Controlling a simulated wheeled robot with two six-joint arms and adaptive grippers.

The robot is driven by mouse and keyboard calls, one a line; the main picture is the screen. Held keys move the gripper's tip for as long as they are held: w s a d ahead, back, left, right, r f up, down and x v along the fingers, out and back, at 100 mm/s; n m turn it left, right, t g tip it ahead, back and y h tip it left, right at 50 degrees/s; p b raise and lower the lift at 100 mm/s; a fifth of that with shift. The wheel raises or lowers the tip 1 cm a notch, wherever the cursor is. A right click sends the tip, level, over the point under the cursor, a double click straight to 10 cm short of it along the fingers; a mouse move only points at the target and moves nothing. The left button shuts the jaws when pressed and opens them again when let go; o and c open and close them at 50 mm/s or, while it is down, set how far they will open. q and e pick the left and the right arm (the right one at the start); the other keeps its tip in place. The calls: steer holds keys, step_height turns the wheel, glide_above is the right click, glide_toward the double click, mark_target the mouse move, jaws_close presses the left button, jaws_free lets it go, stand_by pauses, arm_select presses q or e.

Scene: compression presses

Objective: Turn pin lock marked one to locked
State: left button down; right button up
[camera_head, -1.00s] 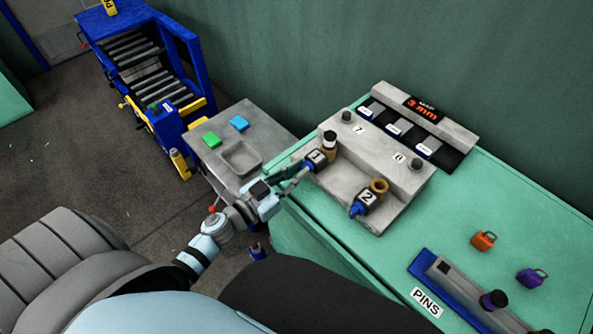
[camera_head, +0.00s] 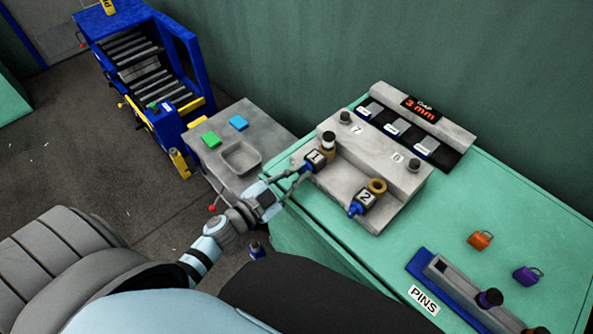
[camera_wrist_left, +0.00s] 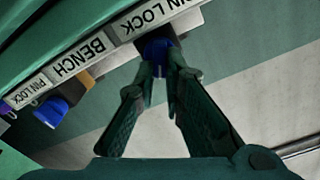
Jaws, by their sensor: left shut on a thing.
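The pin lock marked 1 (camera_head: 315,157) is a dark block with a white label and a blue knob, on the front of the grey fixture (camera_head: 372,215). My left gripper (camera_head: 300,172) reaches it from the left and is shut on the blue knob. In the left wrist view the blue knob (camera_wrist_left: 158,49) shows between the fingertips, partly hidden by them, under a "PIN LOCK" label (camera_wrist_left: 150,20). Whether it is at locked cannot be read. The pin lock marked 2 (camera_head: 366,199) stands to the right, its blue knob free. My right gripper is out of view.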

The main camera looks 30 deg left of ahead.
arm_select(q)
steer(key=m, duration=0.2)
steer(key=shift+s+d+f+m, duration=0.1)
steer(key=shift+f+m, duration=0.05)
steer(key=shift+m, duration=0.25)
steer(key=m, duration=0.3)
steer(key=shift+d+f+m, duration=0.15)
steer(key=shift+m, duration=0.15)
steer(key=m, duration=0.2)
steer(key=m+b, duration=0.1)
steer(key=m, duration=0.1)
steer(key=m+b, duration=0.1)
steer(key=m, duration=0.1)
steer(key=shift+f, duration=0.35)
steer(key=c, duration=1.7)
jaws_free()
steer(key=shift+s, duration=0.1)
steer(key=v, duration=1.2)
